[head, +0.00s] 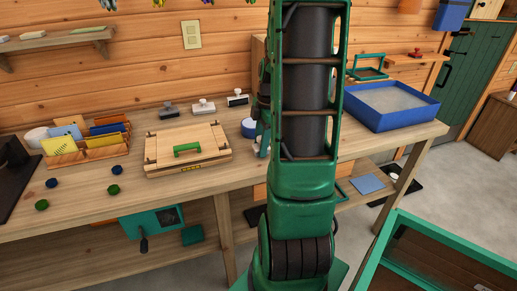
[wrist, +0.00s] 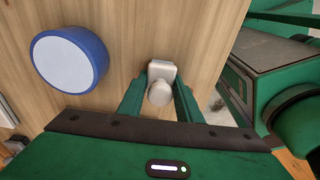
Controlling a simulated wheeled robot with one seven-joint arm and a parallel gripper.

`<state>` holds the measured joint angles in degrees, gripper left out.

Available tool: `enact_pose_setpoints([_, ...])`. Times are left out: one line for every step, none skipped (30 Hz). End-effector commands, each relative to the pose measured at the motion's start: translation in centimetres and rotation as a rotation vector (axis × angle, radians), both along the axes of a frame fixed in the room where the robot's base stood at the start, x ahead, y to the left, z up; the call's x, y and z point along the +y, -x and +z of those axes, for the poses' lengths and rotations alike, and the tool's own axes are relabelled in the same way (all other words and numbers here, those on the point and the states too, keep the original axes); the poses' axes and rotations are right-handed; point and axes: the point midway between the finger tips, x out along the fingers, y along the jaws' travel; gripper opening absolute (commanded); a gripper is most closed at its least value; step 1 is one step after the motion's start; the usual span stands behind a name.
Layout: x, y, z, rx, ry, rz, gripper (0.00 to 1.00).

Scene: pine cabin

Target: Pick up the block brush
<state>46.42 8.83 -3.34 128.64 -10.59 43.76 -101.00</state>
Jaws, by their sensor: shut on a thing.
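The block brush (wrist: 161,92) shows in the wrist view as a small pale block with a rounded knob. My gripper (wrist: 160,80) has one green finger on each side of it and is shut on it. The brush is over the wooden bench top, near the bench edge; I cannot tell whether it touches the wood. In the head view my arm hides most of the gripper, and only a small pale part of the brush (head: 258,150) seems to show beside the arm.
A blue round tub (wrist: 68,60) stands left of the brush. A wooden board with a green handle (head: 187,149) lies further left on the bench (head: 210,180). Several stamp-like tools (head: 203,106) stand behind it. A blue tray (head: 392,104) is at the right.

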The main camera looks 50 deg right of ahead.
Motion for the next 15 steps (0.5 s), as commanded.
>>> enact_pose_setpoints([0.0,0.0,0.0,0.000,0.000,0.000,0.05])
enact_pose_setpoints([0.0,0.0,0.0,0.000,0.000,0.000,0.05])
enact_pose_setpoints([0.0,0.0,0.0,0.000,0.000,0.000,0.05])
enact_pose_setpoints([0.0,0.0,0.1,0.000,0.000,0.000,0.05])
enact_pose_setpoints([0.0,0.0,0.1,-0.001,0.001,0.000,0.05])
enact_pose_setpoints([0.0,0.0,0.2,-0.001,0.001,0.000,0.05])
enact_pose_setpoints([0.0,0.0,0.3,-0.002,0.001,0.000,0.05])
enact_pose_setpoints([0.0,-0.1,0.5,-0.002,0.001,0.000,0.05])
enact_pose_setpoints([0.0,-0.1,0.7,-0.002,0.002,0.001,0.05])
enact_pose_setpoints([-0.1,-0.1,1.0,-0.003,0.003,0.001,0.05])
enact_pose_setpoints([0.0,-0.1,1.3,-0.003,0.003,0.001,0.05])
enact_pose_setpoints([0.0,-0.1,1.7,-0.003,0.003,0.001,0.05])
enact_pose_setpoints([0.0,-0.1,2.1,-0.003,0.003,0.001,0.05])
enact_pose_setpoints([-0.1,-0.1,2.6,-0.003,0.003,0.001,0.05])
enact_pose_setpoints([-0.1,-0.1,3.4,-0.004,0.005,0.000,0.05])
